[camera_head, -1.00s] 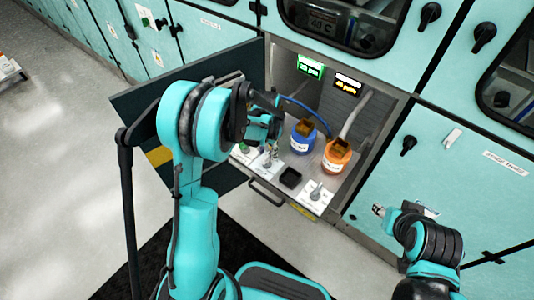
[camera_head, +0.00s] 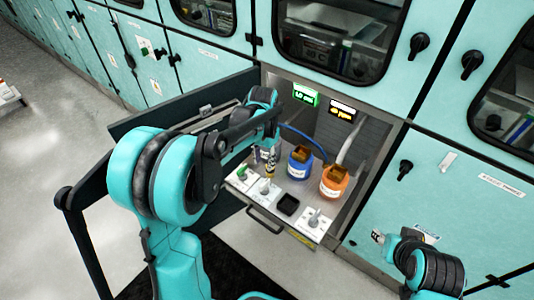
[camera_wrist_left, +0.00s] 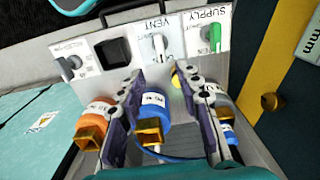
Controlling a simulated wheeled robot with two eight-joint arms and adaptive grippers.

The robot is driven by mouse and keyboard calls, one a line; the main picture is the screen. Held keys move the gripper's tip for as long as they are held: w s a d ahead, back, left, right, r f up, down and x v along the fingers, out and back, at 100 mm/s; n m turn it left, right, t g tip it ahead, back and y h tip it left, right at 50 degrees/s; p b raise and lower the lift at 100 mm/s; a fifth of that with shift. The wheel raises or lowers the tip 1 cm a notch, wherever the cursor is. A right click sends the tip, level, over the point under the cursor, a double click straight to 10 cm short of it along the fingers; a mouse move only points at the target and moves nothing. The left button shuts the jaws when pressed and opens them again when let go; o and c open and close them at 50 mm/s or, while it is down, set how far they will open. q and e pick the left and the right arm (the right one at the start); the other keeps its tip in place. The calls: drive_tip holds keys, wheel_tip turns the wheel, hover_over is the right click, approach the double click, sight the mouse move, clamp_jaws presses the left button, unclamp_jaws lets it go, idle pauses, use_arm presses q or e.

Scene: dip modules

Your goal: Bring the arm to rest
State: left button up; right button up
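My left gripper (camera_head: 270,168) hangs over the left part of the open cabinet bay. In the left wrist view its two fingers (camera_wrist_left: 157,78) are spread, with nothing held between them. Beyond the gap stands a blue bottle (camera_wrist_left: 152,107), which also shows in the head view (camera_head: 300,163). An orange bottle (camera_head: 334,181) stands to its right. Another blue-labelled container (camera_wrist_left: 226,130) is partly hidden by a finger in the wrist view. My right gripper (camera_head: 378,237) is small at the lower right, in front of the cabinet fronts; its fingers are too small to read.
The pulled-out tray carries a green-handled SUPPLY valve (camera_wrist_left: 212,35), a VENT valve (camera_wrist_left: 159,45), a black square recess (camera_head: 288,204) and another valve (camera_head: 314,217). An open dark door (camera_head: 160,118) stands left of the bay. Lit displays (camera_head: 306,95) hang inside.

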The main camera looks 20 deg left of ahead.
use_arm(q)
drive_tip(key=s+d+r+n+t, duration=0.1)
drive_tip(key=s+r+t, duration=0.2)
drive_tip(key=s, duration=0.6)
drive_tip(key=s+d+r+n+t, duration=0.2)
drive_tip(key=s+r+t, duration=0.2)
drive_tip(key=s, duration=0.5)
drive_tip(key=shift+s, duration=0.2)
